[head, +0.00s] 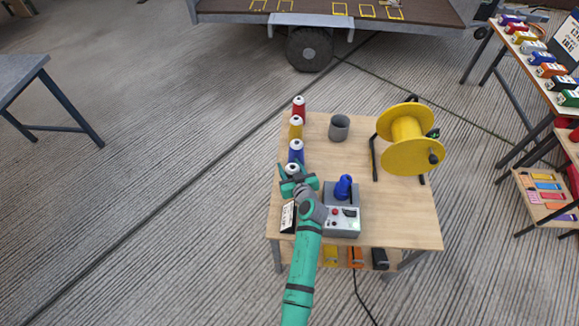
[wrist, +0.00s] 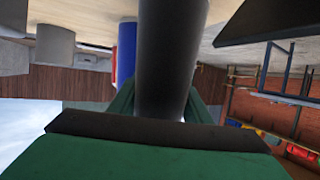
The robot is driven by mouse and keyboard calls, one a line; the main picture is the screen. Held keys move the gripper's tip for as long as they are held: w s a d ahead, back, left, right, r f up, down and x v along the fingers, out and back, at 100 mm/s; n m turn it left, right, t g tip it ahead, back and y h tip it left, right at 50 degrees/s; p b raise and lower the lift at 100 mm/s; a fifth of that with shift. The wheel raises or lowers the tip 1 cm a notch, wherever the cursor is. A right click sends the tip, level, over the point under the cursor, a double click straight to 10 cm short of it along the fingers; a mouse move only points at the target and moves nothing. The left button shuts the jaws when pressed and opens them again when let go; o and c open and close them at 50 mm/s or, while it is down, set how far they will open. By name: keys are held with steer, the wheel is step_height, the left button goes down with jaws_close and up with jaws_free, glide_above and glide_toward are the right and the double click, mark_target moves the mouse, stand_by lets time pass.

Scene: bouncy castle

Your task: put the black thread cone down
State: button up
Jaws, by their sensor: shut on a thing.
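The black thread cone (wrist: 170,60) stands between my fingers in the wrist view, which is upside down, and its base runs out of the frame. In the head view only its pale top (head: 292,168) shows clearly above my gripper (head: 293,183). My gripper is shut on the cone at the left edge of the wooden table (head: 395,215). The cone looks upright, in line with the blue cone (head: 296,152), yellow cone (head: 296,128) and red cone (head: 299,107). I cannot tell whether its base touches the table.
A grey cup (head: 339,127) and a yellow reel (head: 407,140) stand farther back. The table's middle and front right are bare.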

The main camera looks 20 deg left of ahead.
steer(key=shift+f, duration=0.1)
steer(key=o, duration=1.2)
